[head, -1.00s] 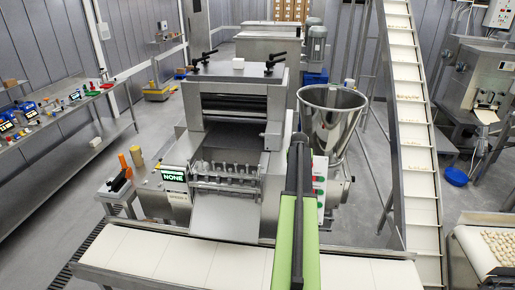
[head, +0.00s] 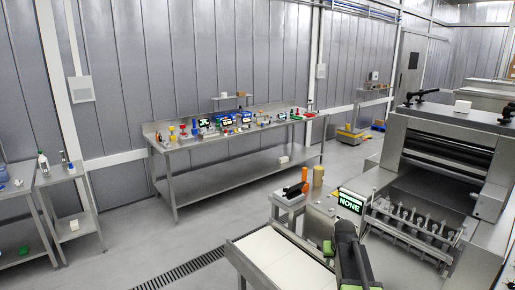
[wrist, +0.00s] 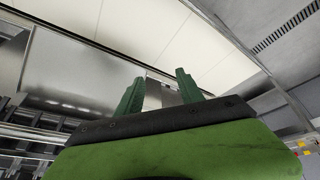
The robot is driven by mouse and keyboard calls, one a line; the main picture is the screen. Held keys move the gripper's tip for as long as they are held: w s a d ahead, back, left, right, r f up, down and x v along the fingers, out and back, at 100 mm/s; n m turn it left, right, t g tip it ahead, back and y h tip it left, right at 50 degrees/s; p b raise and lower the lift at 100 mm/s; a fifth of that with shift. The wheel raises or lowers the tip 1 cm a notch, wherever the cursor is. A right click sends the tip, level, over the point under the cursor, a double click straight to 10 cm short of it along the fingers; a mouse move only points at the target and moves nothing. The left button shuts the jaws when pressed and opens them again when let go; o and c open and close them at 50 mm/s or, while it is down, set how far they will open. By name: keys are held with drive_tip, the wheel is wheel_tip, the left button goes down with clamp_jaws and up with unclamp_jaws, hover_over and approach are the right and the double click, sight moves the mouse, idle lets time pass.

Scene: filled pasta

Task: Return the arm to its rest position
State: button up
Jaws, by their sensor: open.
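My gripper (wrist: 158,88) shows in the wrist view with its two green fingers apart and nothing between them. Behind the fingers are a pale conveyor belt (wrist: 225,40) and a metal plate (wrist: 80,65), both seen at a tilt. In the head view my dark and green arm (head: 352,262) reaches up from the bottom edge, right of centre, in front of the filling machine. Its fingertips cannot be made out there.
The pasta machine (head: 445,150) with a row of nozzles fills the right side, close to my arm. A display reading NONE (head: 350,202) and the conveyor belt (head: 285,262) are nearby. A workbench (head: 240,135) stands along the wall.

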drive_tip(key=s+a+f+n+g+y+b, duration=0.1)
drive_tip(key=s+a+f+b, duration=0.2)
drive_tip(key=a, duration=0.4)
drive_tip(key=s+a+f+n+b, duration=0.1)
drive_tip(key=s+a+f, duration=0.3)
drive_tip(key=a, duration=0.2)
drive_tip(key=s+a+g, duration=0.3)
drive_tip(key=s+a, duration=0.1)
drive_tip(key=s, duration=0.7)
drive_tip(key=shift+s+f+g+y, duration=0.25)
drive_tip(key=shift+f+g+y, duration=0.05)
drive_tip(key=shift+c, duration=0.2)
